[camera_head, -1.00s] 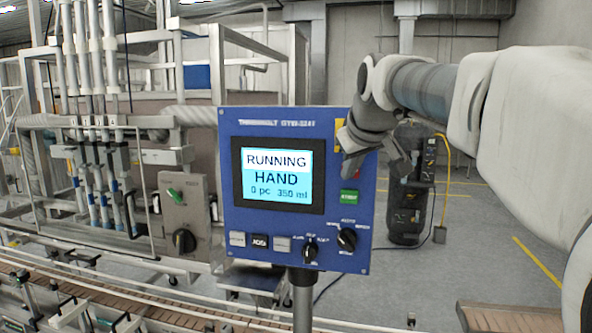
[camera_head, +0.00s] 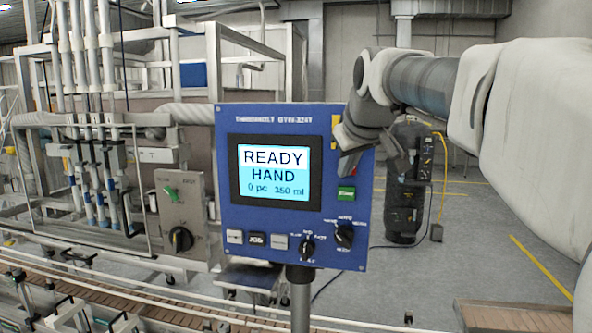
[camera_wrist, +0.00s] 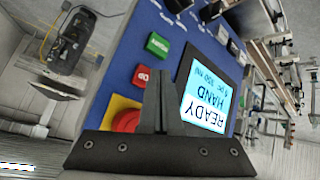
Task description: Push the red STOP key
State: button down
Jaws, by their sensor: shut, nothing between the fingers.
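The red STOP key (camera_wrist: 141,77) is on the blue control panel (camera_head: 230,225). In the wrist view it shows partly, right beside my fingertips; in the head view my gripper hides it. My gripper (camera_head: 348,168) is shut and empty, with its tips at the panel's right side, just above the green START key (camera_head: 346,194). In the wrist view the closed dark fingers (camera_wrist: 160,80) overlap the panel near the STOP key; I cannot tell whether they touch it. The screen (camera_head: 275,172) reads READY, HAND, 0 pc, 350 ml.
A red mushroom button (camera_wrist: 125,121) on a yellow plate sits close beside the fingers. Rotary knobs (camera_head: 344,235) and a row of small keys (camera_head: 256,239) are lower on the panel. A grey switch box (camera_head: 180,218) and conveyor (camera_head: 130,300) stand left.

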jog(key=shift+s, duration=0.15)
jog(key=s, duration=0.1)
jog(key=s+a+b, duration=0.1)
jog(key=s, duration=0.1)
jog(key=s+b, duration=0.1)
jog(key=shift+s+a, duration=0.35)
jog(key=shift+s, duration=0.05)
dwell(0.6)
